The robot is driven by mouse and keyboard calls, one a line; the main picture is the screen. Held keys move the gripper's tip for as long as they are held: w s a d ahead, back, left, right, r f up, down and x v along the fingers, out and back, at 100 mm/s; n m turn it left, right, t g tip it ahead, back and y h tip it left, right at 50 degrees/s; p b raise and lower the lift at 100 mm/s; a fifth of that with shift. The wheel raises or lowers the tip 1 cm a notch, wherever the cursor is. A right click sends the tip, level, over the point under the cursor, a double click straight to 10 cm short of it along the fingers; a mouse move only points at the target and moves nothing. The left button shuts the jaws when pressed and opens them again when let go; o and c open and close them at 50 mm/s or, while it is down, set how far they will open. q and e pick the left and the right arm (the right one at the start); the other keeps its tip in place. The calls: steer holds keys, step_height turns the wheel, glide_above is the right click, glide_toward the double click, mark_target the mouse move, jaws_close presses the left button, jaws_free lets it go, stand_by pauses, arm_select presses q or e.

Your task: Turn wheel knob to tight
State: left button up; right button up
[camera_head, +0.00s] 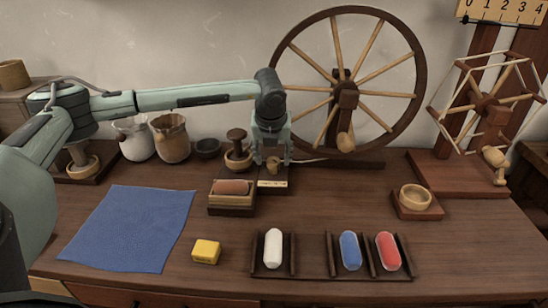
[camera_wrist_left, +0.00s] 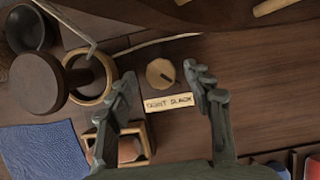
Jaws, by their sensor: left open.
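A small round wooden knob (camera_wrist_left: 160,72) with a dark pointer mark sits behind a pale label (camera_wrist_left: 168,103) that appears to read "TIGHT SLACK". The mark points toward the lower right in the left wrist view, to the slack side. The knob (camera_head: 273,168) also shows in the head view, in front of the spinning wheel (camera_head: 347,95). My left gripper (camera_head: 273,157) is open and points down over the knob. In the left wrist view its fingers stand on either side of the knob, apart from it. My right gripper is out of view.
A wooden box with a reddish-brown roll (camera_head: 231,188) stands just left of the label. A rack (camera_head: 313,270) holds white, blue and red rolls in front.

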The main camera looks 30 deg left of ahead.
arm_select(q)
steer(key=shift+w+a+f, duration=0.1)
steer(key=shift+w+f, duration=0.1)
steer(key=shift+f, duration=0.45)
steer(key=shift+w, duration=0.1)
steer(key=shift+f, duration=0.1)
steer(key=c, duration=1.1)
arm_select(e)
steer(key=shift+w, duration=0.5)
